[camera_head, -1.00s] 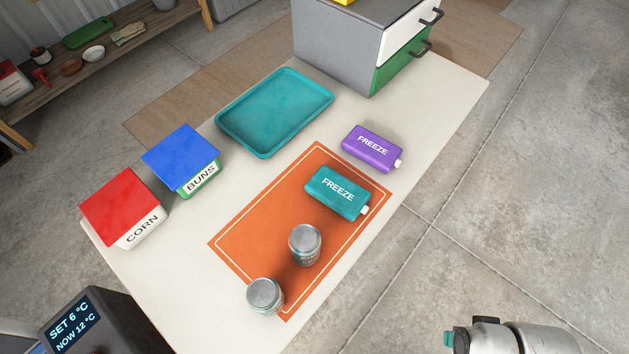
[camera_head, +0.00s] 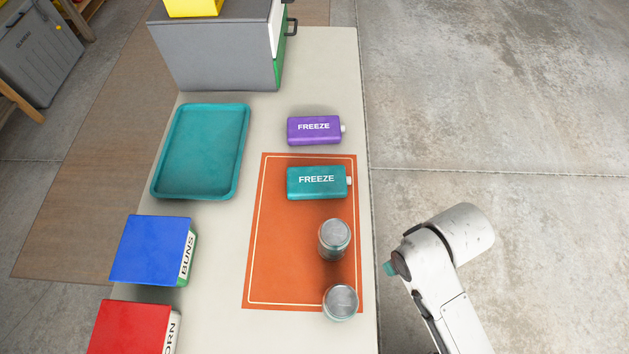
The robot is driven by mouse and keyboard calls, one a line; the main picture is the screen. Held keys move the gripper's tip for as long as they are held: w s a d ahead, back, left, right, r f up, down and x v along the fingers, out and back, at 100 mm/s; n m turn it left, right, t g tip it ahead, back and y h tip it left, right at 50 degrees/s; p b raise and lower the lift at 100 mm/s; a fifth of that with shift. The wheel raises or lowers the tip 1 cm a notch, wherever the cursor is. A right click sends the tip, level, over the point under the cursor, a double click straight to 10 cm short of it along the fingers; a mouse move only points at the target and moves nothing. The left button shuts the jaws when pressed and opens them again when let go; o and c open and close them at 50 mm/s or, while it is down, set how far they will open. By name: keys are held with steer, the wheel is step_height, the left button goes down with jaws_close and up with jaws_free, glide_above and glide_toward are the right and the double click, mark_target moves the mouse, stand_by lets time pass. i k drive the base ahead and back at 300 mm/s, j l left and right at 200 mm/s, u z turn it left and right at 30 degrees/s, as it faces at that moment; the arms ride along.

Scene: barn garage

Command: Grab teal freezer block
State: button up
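The teal freezer block (camera_head: 312,191), marked FREEZE, lies flat on the far part of the orange mat (camera_head: 282,240). Its white cap (camera_head: 349,181) points right, towards the table's right edge. Nothing covers the block. A white section of my arm stands off the table's right side, lower right of the block and apart from it. My gripper cannot be made out in this view.
A purple freezer block (camera_head: 314,137) lies just beyond the mat. Two metal-lidded jars (camera_head: 334,238) (camera_head: 340,301) stand on its near right part. A teal tray (camera_head: 157,187), blue BUNS box (camera_head: 152,250) and red CORN box (camera_head: 130,328) are left. A grey drawer unit (camera_head: 213,58) stands behind.

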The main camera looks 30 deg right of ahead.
mark_target(316, 182)
steer(key=i+l+u, duration=0.2)
steer(key=u, duration=0.15)
steer(key=i+l+u, duration=0.1)
steer(key=l+u, duration=0.15)
steer(key=u, duration=0.15)
